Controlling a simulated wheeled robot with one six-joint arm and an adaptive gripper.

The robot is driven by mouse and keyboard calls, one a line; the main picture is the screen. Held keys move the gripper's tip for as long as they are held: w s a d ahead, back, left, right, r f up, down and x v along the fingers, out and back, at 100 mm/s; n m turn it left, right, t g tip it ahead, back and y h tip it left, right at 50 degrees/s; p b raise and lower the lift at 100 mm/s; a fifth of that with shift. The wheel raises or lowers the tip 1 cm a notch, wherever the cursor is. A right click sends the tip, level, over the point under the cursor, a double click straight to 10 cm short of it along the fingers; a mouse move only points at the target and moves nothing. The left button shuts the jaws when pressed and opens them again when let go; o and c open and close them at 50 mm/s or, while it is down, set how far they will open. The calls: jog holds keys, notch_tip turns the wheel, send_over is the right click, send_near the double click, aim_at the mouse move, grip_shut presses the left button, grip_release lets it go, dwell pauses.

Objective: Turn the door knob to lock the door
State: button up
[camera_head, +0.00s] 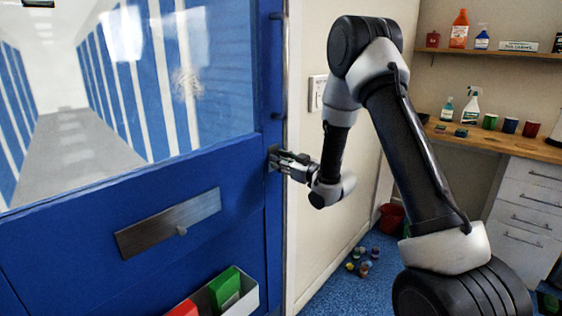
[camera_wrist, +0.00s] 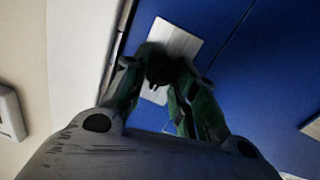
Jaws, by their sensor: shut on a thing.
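The blue door (camera_head: 80,240) fills the left of the head view, with a window in its upper part. My gripper (camera_head: 275,158) is at the door's right edge, shut on the door knob. In the wrist view my gripper (camera_wrist: 160,85) has its two fingers closed around the dark knob (camera_wrist: 160,68), in front of a pale metal plate (camera_wrist: 174,42) on the blue door (camera_wrist: 230,85). The fingers hide much of the knob, so its turn angle cannot be told.
A metal mail slot (camera_head: 168,222) and a holder (camera_head: 243,298) with red and green items are on the door. A light switch (camera_head: 317,93) is on the wall. A counter (camera_head: 500,142), a red bucket (camera_head: 391,217) and several small items (camera_head: 362,262) on the floor stand right.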

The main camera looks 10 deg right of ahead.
jog(key=m, duration=0.4)
jog(key=shift+m, duration=0.3)
jog(key=m, duration=0.4)
jog(key=shift+r+g, duration=0.1)
jog(key=shift+g, duration=0.3)
jog(key=shift+m+g+y, duration=0.3)
jog(key=shift+m+y, duration=0.2)
jog(key=shift+m, duration=3.4)
jog(key=shift+r, duration=0.1)
jog(key=o, duration=1)
jog(key=shift+o, duration=0.2)
